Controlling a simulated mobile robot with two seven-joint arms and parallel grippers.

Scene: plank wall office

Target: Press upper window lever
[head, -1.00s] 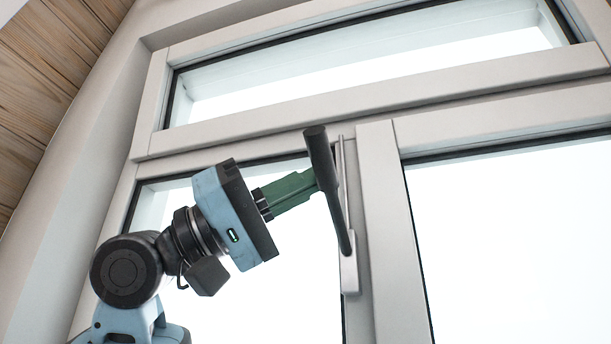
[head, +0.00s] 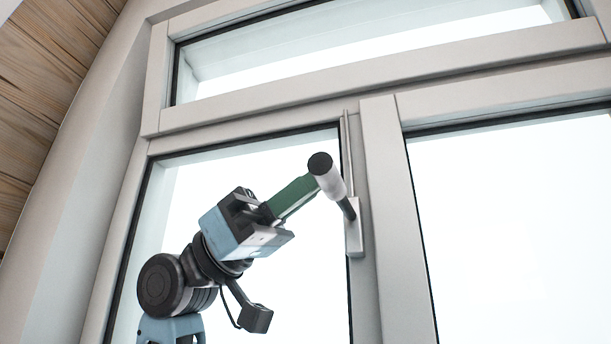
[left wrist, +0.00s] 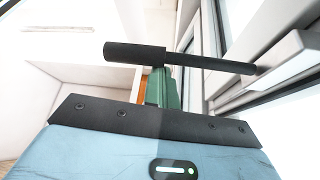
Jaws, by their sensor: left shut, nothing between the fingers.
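The upper window lever (head: 333,183) is a dark rod with a thick grip, joined to a light mount (head: 355,228) on the window's middle post. Its grip end now points out toward the camera. My left gripper (head: 312,185) is shut and empty, with its green fingers at the grip, seemingly touching it. In the left wrist view the lever (left wrist: 205,60) lies across, in front of the green fingers (left wrist: 162,88), which are partly hidden behind the grip and the gripper body. My right gripper is not in view.
A narrow upper pane (head: 370,50) sits above a thick crossbar (head: 400,85). A large right pane (head: 520,220) lies beyond the middle post (head: 388,200). A thin rod (head: 347,140) rises from the lever mount. A plank surface (head: 50,80) is at the upper left.

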